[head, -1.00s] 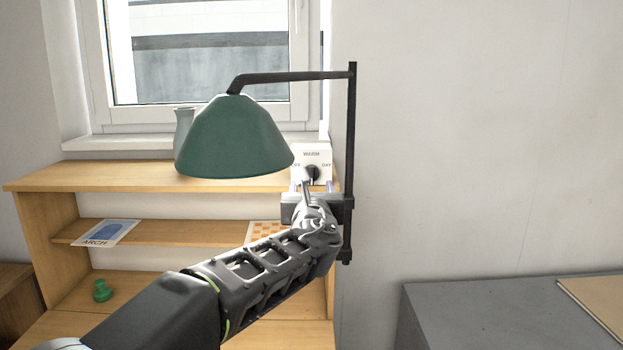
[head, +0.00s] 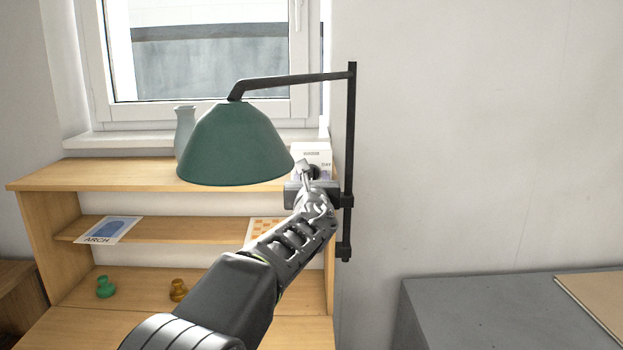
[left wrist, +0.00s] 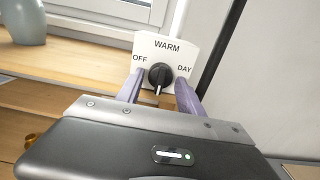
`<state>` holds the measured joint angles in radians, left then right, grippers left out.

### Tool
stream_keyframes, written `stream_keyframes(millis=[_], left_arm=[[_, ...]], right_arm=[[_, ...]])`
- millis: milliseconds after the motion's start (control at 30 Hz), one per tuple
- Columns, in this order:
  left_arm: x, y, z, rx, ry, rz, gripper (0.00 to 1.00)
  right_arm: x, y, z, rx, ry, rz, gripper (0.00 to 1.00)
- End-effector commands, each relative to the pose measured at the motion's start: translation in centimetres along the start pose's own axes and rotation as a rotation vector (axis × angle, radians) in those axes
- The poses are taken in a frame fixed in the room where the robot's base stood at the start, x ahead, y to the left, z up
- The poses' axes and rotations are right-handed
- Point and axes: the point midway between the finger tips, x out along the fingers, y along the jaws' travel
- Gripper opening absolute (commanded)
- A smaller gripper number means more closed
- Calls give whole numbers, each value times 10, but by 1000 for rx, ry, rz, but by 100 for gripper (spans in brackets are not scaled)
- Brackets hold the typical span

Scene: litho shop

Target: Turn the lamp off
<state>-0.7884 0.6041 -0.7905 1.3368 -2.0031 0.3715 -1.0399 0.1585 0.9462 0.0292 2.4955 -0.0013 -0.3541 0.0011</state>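The lamp has a green shade (head: 236,145) on a black arm and upright pole (head: 350,130). I cannot see its bulb. A white switch box (head: 314,153) stands below and right of the shade. In the left wrist view its face (left wrist: 165,45) reads OFF at left, WARM at top and DAY at right. The black knob (left wrist: 160,74) has a white mark showing at its lower edge. My left gripper (left wrist: 159,80) is open, its purple fingers on either side of the knob; I cannot tell whether they touch it. My right gripper is out of view.
A wooden shelf unit (head: 110,175) stands below the window, with a grey vase (head: 184,130) on top. Lower shelves hold an ARCH card (head: 108,230), a green piece (head: 105,286) and a brown piece (head: 178,290). A grey cabinet (head: 480,310) is at right.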

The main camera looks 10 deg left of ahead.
Motion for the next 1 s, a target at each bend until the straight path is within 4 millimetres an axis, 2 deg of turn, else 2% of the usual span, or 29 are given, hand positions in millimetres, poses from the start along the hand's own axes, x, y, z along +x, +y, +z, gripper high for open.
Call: stream_keyframes(millis=[67, 500, 1000], left_arm=[[0, 0, 0, 0, 0, 0, 37], [0, 0, 0, 0, 0, 0, 1], [0, 1, -1, -55, -1, 1, 0]], right_arm=[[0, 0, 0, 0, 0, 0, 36], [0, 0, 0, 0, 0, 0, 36], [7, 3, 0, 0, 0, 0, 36]])
